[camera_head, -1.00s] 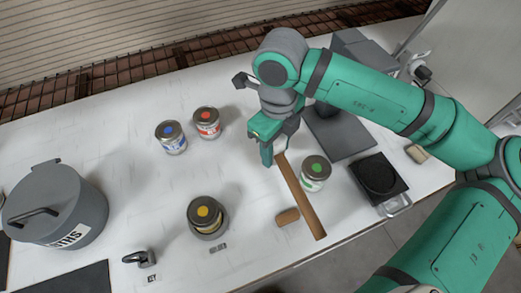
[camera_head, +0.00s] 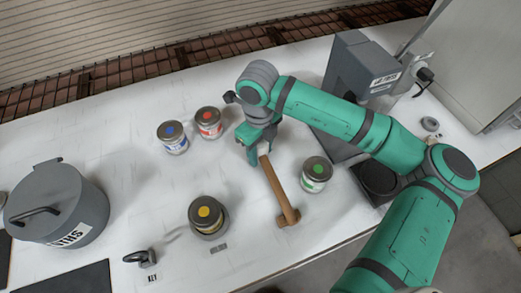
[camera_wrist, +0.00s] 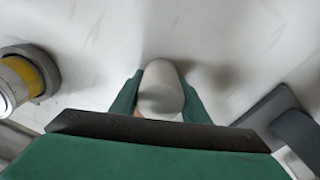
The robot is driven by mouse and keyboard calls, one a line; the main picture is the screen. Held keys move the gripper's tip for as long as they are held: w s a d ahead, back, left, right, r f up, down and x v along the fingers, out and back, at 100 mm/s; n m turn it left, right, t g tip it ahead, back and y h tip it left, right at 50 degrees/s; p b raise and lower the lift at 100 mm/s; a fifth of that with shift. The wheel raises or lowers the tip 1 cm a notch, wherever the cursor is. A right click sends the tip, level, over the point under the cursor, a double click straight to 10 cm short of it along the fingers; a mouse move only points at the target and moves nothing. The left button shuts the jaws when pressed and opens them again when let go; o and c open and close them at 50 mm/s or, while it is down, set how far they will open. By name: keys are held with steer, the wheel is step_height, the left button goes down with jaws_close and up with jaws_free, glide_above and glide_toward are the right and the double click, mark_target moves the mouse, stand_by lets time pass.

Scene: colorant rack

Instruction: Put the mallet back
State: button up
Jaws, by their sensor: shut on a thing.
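The mallet (camera_head: 275,188) has a long brown wooden handle. My gripper (camera_head: 258,152) is shut on its upper end, left of the green-dot jar (camera_head: 316,174). The handle slants down and right in the head view. Its lower end meets a short brown crosswise piece (camera_head: 282,222); I cannot tell whether that is the mallet's head or a separate block beneath it. In the wrist view, a pale rounded end (camera_wrist: 160,90) shows between my green fingers, probably part of the mallet. Whether the lower end touches the table is unclear.
Blue-dot (camera_head: 172,138) and red-dot (camera_head: 208,123) jars stand left of my gripper. A yellow-dot jar (camera_head: 206,213) sits in a round grey holder. A lidded grey pot (camera_head: 60,205) stands far left, a grey machine (camera_head: 358,75) at right. Bare table lies around the centre.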

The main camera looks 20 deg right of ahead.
steer(key=o, duration=1.5)
steer(key=shift+f, duration=0.1)
step_height(320, 180, up, 12)
steer(key=shift+w+a+r, duration=0.1)
steer(key=shift+w+r, duration=0.05)
steer(key=shift+w, duration=0.1)
